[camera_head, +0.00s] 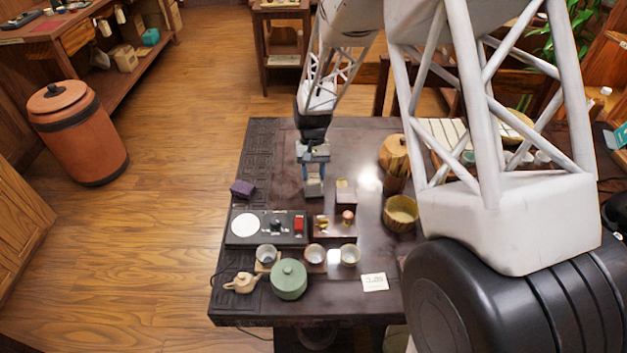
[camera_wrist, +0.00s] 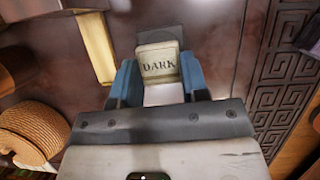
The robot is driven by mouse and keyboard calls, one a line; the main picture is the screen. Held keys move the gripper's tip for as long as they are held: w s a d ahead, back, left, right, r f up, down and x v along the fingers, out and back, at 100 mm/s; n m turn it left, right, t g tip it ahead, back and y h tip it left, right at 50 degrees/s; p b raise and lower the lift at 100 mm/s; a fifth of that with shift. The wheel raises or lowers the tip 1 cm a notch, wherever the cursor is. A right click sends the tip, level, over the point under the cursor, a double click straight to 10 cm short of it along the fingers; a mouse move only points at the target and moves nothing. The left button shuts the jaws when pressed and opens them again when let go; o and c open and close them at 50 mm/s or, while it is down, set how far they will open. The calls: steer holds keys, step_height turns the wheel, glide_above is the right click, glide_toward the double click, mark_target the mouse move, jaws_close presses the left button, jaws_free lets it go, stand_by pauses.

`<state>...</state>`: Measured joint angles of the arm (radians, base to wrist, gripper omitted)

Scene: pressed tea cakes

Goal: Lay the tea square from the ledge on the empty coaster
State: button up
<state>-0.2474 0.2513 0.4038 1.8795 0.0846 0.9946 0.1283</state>
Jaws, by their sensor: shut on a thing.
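My gripper (camera_head: 313,188) points down over the left half of the dark table. In the wrist view its two blue fingers (camera_wrist: 159,84) are shut on a pale tea square (camera_wrist: 159,64) marked "DARK". A flat dark grey square (camera_wrist: 162,33), apparently a coaster, shows just beyond the tea square. I cannot tell how high the tea square is above it, or whether they touch. In the head view the tea square is hard to make out between the fingers.
A black panel with a white disc (camera_head: 244,226), a brown stand (camera_head: 335,238) with small items, several cups, a green pot (camera_head: 288,280) and a small teapot (camera_head: 241,283) stand nearer. A purple block (camera_head: 242,188) lies left; a wooden bowl (camera_head: 400,213) and lidded pot (camera_head: 394,152) stand right.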

mark_target(314, 188)
steer(key=shift+f, duration=1.7)
steer(key=shift+f, duration=0.35)
steer(key=o, duration=0.6)
steer(key=shift+o, duration=1)
steer(key=shift+s+f, duration=0.1)
steer(key=shift+f, duration=0.05)
steer(key=shift+o, duration=0.4)
steer(key=shift+r, duration=0.4)
steer(key=v, duration=1.2)
steer(key=shift+r, duration=0.15)
